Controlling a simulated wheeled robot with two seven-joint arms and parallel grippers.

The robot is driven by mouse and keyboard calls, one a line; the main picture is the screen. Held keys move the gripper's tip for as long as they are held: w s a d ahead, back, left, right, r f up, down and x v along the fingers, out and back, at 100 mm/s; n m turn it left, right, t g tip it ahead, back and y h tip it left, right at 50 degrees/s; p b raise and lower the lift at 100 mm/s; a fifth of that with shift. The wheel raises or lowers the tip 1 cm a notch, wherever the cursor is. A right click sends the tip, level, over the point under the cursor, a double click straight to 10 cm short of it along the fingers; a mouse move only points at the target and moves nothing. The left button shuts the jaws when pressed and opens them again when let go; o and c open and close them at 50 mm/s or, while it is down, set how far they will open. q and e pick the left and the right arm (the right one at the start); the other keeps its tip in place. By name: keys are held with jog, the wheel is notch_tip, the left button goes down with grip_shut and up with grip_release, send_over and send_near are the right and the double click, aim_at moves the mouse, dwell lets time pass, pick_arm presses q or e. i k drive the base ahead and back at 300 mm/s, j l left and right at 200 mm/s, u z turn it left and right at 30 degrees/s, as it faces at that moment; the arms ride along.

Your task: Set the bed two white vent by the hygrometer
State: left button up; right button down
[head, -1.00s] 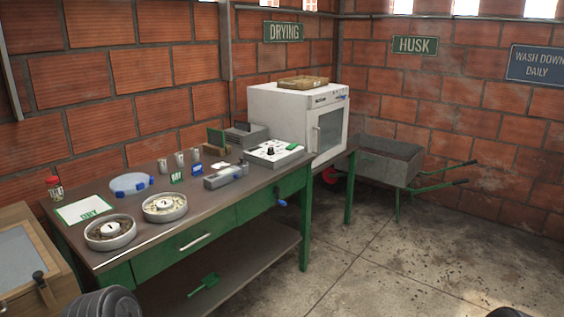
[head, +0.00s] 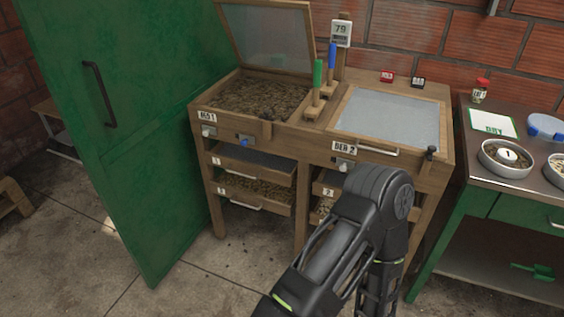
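Bed two (head: 395,115), labelled "BED 2" (head: 344,147), is the right wooden bed, with its glazed lid down. Its white vent knob (head: 341,164) is on the front just below the label. My dark arm comes up from below, right beside the knob, and hides the front to its right. The hygrometer (head: 341,32) stands on a post behind the beds and seems to read 79. Neither of my gripper's fingers shows in the head view.
Bed one (head: 258,97) is left, lid raised, with a white knob (head: 208,132) and a blue knob (head: 243,141). Green-handled (head: 318,73) and blue-handled (head: 332,56) tools stand between the beds. A green door (head: 125,130) stands left; a green-legged bench (head: 480,199) stands right.

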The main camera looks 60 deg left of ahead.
aim_at(344, 164)
jog(key=u, duration=1.55)
